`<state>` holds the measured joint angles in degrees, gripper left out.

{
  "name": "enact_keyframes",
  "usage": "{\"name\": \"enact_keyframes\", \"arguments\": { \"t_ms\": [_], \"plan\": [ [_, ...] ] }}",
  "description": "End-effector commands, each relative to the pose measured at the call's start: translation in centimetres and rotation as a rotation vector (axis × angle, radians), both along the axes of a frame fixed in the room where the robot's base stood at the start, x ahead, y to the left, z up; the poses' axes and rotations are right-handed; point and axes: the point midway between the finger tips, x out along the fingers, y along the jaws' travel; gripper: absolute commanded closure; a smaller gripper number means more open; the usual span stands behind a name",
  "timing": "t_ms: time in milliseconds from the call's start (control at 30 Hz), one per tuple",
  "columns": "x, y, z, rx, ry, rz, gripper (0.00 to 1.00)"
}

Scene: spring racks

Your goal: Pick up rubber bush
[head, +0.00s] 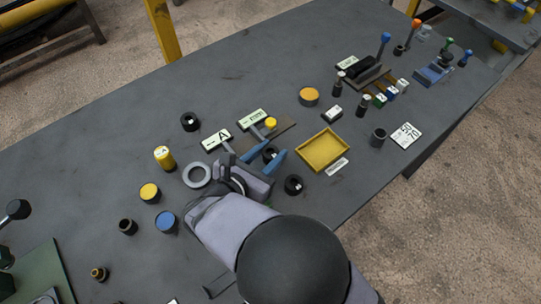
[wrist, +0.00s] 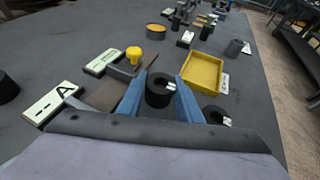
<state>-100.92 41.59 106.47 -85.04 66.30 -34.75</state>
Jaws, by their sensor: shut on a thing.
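A black rubber bush (wrist: 158,92) with a small white label sits between the two blue fingers of my gripper (wrist: 162,78) in the wrist view. The fingers are shut on its sides. In the head view the bush (head: 270,154) is partly hidden between the fingers of my gripper (head: 275,149). It is low over the dark table; I cannot tell whether it touches the top. Similar black rings lie apart: one (head: 294,184) to the right of my gripper, with a white label, and one (head: 190,121) at the upper left.
A yellow tray (head: 342,160) stands right of my gripper. A yellow-topped piece (head: 270,123) and sign A (head: 216,139) stand close beyond the fingers. A grey ring (head: 197,174) lies on the left. The table's far left is mostly clear.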

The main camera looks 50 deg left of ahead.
Motion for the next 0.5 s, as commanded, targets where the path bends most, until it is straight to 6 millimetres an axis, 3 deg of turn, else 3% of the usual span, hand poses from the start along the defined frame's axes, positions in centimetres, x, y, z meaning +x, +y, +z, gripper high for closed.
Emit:
{"name": "enact_keyframes", "arguments": {
  "t_ms": [300,500],
  "plan": [
    [0.0,0.0,5.4,0.003,0.0,-0.001,0.91],
    [0.0,0.0,7.3,0.002,0.0,0.001,0.91]
  ]
}}
